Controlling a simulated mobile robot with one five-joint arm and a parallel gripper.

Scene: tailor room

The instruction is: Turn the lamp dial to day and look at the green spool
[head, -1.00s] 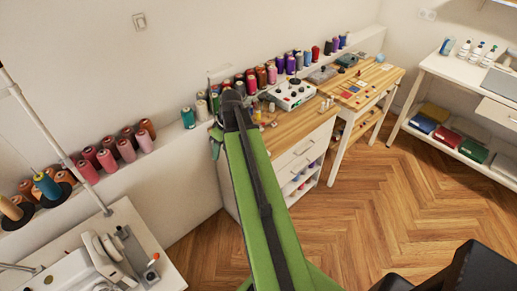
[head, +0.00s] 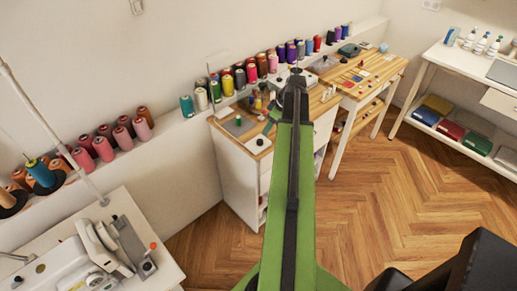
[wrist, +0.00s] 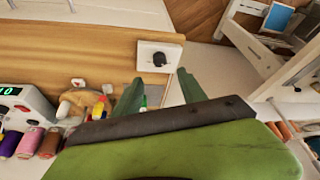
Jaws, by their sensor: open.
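A small white panel with a dark round dial (wrist: 160,58) lies on the wooden bench top in the wrist view. It also shows near the bench's front left corner in the head view (head: 259,145). My gripper (wrist: 160,92) is open and empty, its two green fingers apart from the dial and below it in the wrist picture. In the head view my arm hides part of the bench. A green spool (head: 215,89) stands in the row behind the bench, beside a whitish one. A teal spool (head: 187,106) stands farther left. The dial's setting is too small to read.
A white box with a lit green display (wrist: 22,104) and several spools stand at the left in the wrist view. A tan object (wrist: 76,103) and small bottles are near my fingers. A sewing machine (head: 95,255) is at lower left. Wood floor (head: 400,210) is open at right.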

